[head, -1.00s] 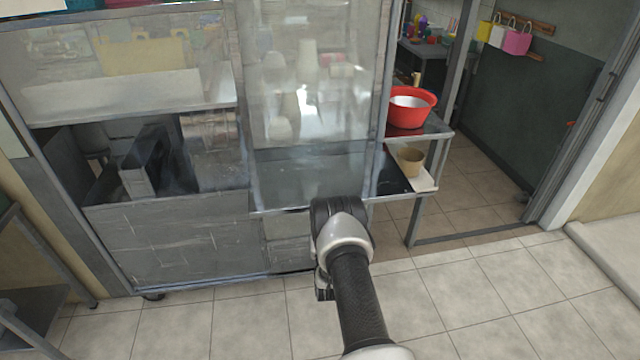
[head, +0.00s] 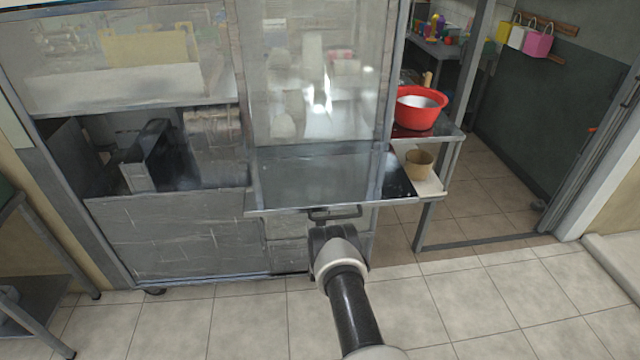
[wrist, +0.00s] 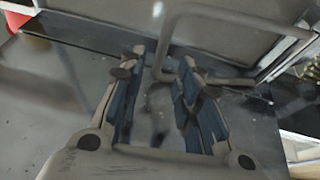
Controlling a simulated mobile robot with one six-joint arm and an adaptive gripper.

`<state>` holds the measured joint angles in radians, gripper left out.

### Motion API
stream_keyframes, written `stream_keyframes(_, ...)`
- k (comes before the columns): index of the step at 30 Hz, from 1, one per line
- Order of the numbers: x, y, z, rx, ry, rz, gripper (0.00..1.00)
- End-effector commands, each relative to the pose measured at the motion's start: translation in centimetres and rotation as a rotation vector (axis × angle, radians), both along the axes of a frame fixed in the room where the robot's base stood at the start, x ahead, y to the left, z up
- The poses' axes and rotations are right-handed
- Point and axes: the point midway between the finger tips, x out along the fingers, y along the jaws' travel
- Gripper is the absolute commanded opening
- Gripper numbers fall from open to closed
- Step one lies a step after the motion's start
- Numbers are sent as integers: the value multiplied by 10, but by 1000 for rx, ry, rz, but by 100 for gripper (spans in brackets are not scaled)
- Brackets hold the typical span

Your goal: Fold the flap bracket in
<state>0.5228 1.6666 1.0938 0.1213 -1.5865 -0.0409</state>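The flap bracket is a bent grey bar (head: 335,213) under the front edge of the flat metal flap (head: 315,182) on the cabinet. In the wrist view the bracket (wrist: 240,15) is a looped tube ahead of my gripper. One leg of it comes down to the gap between the fingertips; I cannot tell if they touch it. My gripper (wrist: 160,75) is open, with blue pads facing each other and a gap between them. In the head view my gripper (head: 332,240) is just below the bracket, its fingers mostly hidden by the wrist.
A red basin (head: 420,108) and a tan bowl (head: 418,163) stand on shelves to the right of the flap. A glass panel (head: 315,75) rises behind the flap. Tiled floor (head: 450,300) is clear in front and right. A metal rack (head: 40,260) stands at left.

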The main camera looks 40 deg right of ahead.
Motion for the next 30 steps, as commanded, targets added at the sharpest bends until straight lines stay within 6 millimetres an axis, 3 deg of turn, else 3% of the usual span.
stream_keyframes(9,38,-31,18,0,-2,-1,31)
stream_keyframes(22,47,-37,25,1,1,-1,31)
stream_keyframes(30,47,-36,24,1,1,0,13)
